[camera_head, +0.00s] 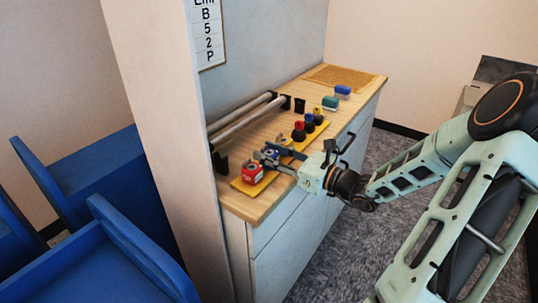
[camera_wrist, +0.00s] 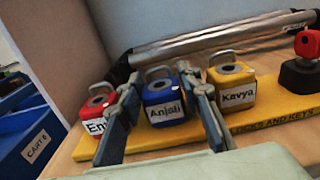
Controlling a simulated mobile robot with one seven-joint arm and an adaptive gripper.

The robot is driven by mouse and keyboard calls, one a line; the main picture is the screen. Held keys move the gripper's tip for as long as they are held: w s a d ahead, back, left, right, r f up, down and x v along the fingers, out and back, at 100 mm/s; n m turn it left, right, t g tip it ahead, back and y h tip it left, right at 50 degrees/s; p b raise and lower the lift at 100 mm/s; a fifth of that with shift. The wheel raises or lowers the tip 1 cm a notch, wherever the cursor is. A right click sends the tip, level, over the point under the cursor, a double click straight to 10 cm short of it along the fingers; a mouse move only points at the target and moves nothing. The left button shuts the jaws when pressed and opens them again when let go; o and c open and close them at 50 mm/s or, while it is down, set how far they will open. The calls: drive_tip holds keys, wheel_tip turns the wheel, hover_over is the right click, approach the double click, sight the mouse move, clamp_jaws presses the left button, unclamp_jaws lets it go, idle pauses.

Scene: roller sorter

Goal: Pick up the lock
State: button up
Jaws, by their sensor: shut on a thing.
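A blue lock labelled "Anjali" (camera_wrist: 162,112) with a grey shackle stands between my fingers in the wrist view. It also shows in the head view (camera_head: 270,154), partly hidden by a finger. My gripper (camera_wrist: 160,84) is shut on it, one finger against each side; in the head view my gripper (camera_head: 275,157) reaches in from the right. A red lock (camera_wrist: 95,107), its label partly hidden by the left finger, is to the left. A yellow lock labelled "Kavya" (camera_wrist: 235,84) is to the right. I cannot tell whether the blue lock is clear of the yellow board (camera_wrist: 275,112).
Red, blue and yellow keys in dark holders (camera_head: 309,124) stand farther along the board. Metal rollers (camera_head: 243,118) run behind it. Green (camera_head: 330,102) and blue (camera_head: 342,90) objects and a brown mat (camera_head: 340,76) lie at the far end. Blue carts (camera_head: 100,210) stand left.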

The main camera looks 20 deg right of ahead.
drive_tip(key=shift+r+p, duration=0.75)
drive_tip(key=shift+r, duration=0.05)
drive_tip(key=s+a+r+p, duration=0.8)
drive_tip(key=s+r+p, duration=0.3)
drive_tip(key=p, duration=0.9)
drive_tip(key=shift+s+r+p, duration=0.2)
drive_tip(key=shift+r+p, duration=0.1)
drive_tip(key=shift+r+p, duration=0.1)
drive_tip(key=shift+p, duration=0.2)
drive_tip(key=shift+r+p, duration=1.4)
drive_tip(key=shift+r, duration=0.65)
